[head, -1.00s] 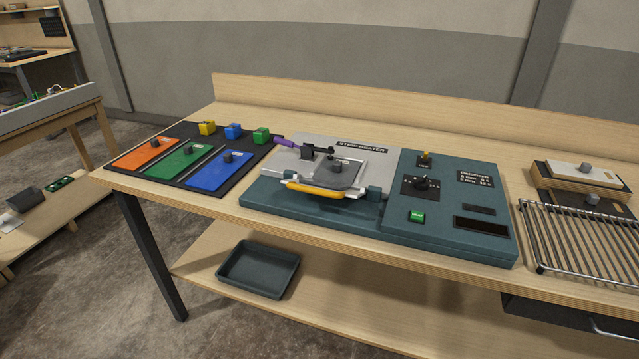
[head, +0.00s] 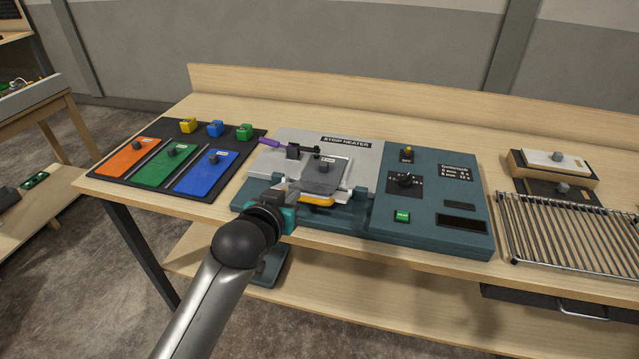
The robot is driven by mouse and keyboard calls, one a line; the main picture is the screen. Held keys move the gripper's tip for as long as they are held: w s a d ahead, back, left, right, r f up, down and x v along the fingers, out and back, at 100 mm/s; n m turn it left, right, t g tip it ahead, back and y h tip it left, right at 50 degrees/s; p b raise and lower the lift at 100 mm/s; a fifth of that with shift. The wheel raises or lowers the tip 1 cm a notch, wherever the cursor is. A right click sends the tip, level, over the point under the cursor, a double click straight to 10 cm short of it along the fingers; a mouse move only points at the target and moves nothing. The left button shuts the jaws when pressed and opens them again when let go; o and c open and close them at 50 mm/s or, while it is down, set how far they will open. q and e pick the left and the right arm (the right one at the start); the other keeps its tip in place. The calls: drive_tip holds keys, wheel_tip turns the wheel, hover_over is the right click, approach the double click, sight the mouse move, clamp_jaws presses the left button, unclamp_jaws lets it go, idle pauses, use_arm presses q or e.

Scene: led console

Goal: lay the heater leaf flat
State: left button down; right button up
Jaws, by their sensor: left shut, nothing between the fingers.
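The strip heater (head: 379,151) is a grey and teal unit on the bench. A grey sheet with a dark knob (head: 326,167) is at its middle. The heater leaf shows at the front by its yellow bar handle (head: 318,202), partly hidden behind my gripper. I cannot tell the leaf's exact tilt. My left gripper (head: 294,196) is shut and empty at the left end of the yellow handle; I cannot tell whether it touches it. Its fingertips are hard to make out. My right gripper is not in view.
A purple-handled tool (head: 270,143) sticks out at the heater's back left. A black mat with orange, green and blue plates (head: 207,172) lies left. The control panel (head: 440,192) has a green button. A wire rack (head: 566,230) lies right. The bench behind is clear.

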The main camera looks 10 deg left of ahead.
use_arm(q)
drive_tip(key=x, duration=0.5)
drive_tip(key=b+x, duration=0.1)
drive_tip(key=x, duration=0.2)
drive_tip(key=shift+w+d+f, duration=0.2)
drive_tip(key=shift+d+f, duration=0.05)
drive_tip(key=shift+d, duration=0.05)
drive_tip(key=shift+s+f, duration=0.45)
drive_tip(key=shift+f, duration=0.1)
wheel_tip(320, 180, down, 9)
drive_tip(key=s+t+b, duration=0.2)
drive_tip(key=t+b, duration=0.1)
drive_tip(key=b, duration=0.5)
drive_tip(key=shift+s+r+b, duration=0.25)
drive_tip(key=shift+s+b, duration=0.05)
drive_tip(key=shift+b, duration=0.1)
drive_tip(key=shift+a+f, duration=0.1)
drive_tip(key=shift+f, duration=0.1)
idle(0.5)
